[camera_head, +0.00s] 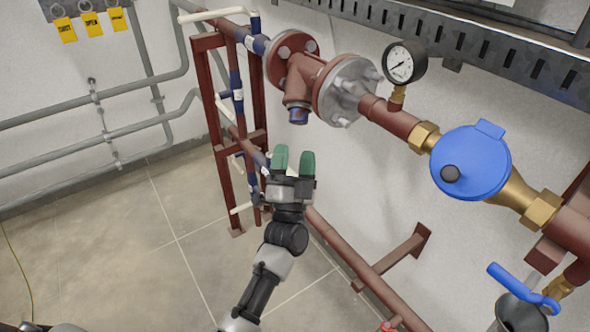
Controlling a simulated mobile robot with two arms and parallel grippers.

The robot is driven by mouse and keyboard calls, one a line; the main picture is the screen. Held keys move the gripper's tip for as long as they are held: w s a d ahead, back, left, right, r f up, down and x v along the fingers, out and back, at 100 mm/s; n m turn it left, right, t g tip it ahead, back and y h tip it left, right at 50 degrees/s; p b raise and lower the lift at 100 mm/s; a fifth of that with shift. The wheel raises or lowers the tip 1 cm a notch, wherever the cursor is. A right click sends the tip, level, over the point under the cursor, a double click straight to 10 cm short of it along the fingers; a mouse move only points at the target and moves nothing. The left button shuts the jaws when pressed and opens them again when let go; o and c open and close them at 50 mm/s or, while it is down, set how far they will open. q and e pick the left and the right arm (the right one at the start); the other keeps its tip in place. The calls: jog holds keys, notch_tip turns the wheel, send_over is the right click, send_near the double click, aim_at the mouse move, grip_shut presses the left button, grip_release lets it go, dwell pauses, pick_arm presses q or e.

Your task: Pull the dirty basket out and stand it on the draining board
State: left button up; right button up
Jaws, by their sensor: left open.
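A red-brown strainer body (300,76) sits in the pipe run at upper centre, with a branch slanting down from it. The branch's lower end (298,116) is dark blue. I cannot tell whether that is an open mouth or part of a basket inside. No basket can be made out clearly, and no draining board is in view. My left gripper (293,161) has green fingertips pointing up, set apart with nothing between them. In the picture it is just below the branch end, with a gap between. My right gripper is not in view.
A pressure gauge (404,63) and a blue-lidded meter (470,162) sit along the pipe to the right. A red-brown pipe frame (204,85) stands left of the strainer. A blue lever (522,285) is at lower right. The tiled floor (120,250) at left is mostly clear.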

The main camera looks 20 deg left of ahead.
aim_at(298, 123)
pick_arm(q)
jog(key=p+x, duration=0.1)
jog(key=x, duration=0.5)
jog(key=shift+w, duration=0.1)
jog(key=shift+w+a+r, duration=0.1)
jog(key=shift+w+r, duration=0.3)
jog(key=shift+w, duration=0.2)
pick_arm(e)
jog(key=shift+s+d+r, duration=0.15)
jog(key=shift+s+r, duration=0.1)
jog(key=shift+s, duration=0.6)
pick_arm(q)
jog(key=c, duration=0.9)
jog(key=shift+s, duration=0.1)
jog(key=shift+v, duration=2.4)
jog(key=shift+s+f, duration=0.1)
jog(key=shift+f, duration=0.05)
